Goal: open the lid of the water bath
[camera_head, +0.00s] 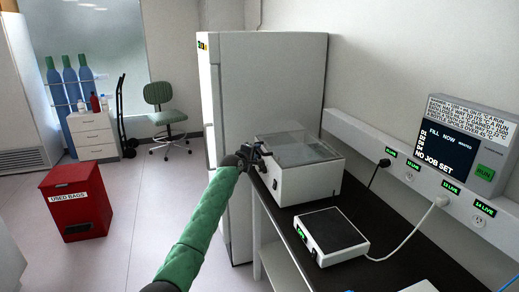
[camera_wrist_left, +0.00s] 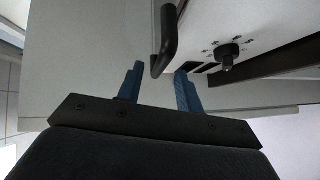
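The water bath (camera_head: 312,184) is a white box on the dark bench. Its see-through lid (camera_head: 300,148) lies shut on top. My left gripper (camera_head: 254,155) is at the bath's front-left upper edge. In the left wrist view its two blue fingers (camera_wrist_left: 159,80) are apart and nothing is clamped between them. A black bar handle (camera_wrist_left: 167,38) lies ahead, its near end in line with the gap between the fingers; I cannot tell whether it is inside the gap. A black knob (camera_wrist_left: 229,52) sits on the white panel to the right. My right gripper is not in view.
A white device with a dark top (camera_head: 334,232) stands on the black bench (camera_head: 385,212) in front of the bath. Cables run to the wall sockets. A tall white cabinet (camera_head: 270,90) stands behind. A red bin (camera_head: 75,202) is on the open floor at left.

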